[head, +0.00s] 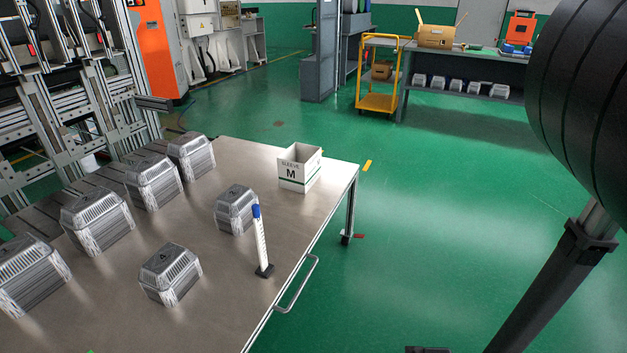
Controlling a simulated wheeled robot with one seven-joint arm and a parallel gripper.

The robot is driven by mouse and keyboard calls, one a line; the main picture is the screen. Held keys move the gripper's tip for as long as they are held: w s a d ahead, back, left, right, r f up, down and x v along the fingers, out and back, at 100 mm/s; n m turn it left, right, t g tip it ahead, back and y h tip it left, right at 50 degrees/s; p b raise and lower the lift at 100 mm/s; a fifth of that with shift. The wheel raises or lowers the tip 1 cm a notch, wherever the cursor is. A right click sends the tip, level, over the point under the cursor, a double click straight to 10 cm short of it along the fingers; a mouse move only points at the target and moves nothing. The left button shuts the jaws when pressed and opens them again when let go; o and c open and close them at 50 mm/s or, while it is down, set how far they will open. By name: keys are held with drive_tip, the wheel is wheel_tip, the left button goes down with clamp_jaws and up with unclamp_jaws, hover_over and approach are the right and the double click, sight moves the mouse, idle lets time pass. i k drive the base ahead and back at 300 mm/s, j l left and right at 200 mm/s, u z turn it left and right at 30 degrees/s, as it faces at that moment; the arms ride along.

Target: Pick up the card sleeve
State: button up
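The card sleeve (299,168) is a white, open-topped box shape marked "SLEEVE M" with a dark green stripe low on its side. It stands upright near the far right corner of the metal table (215,275) in the head view. Nothing touches it that I can see. My gripper is not in view; a dark, ribbed rounded part, probably of my arm, fills the upper right corner, well apart from the sleeve.
A blue-capped white post (260,240) on a black base stands near the right edge. A handle (298,286) sticks out there.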

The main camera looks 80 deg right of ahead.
sight(299, 167)
drive_tip(key=z, duration=1.7)
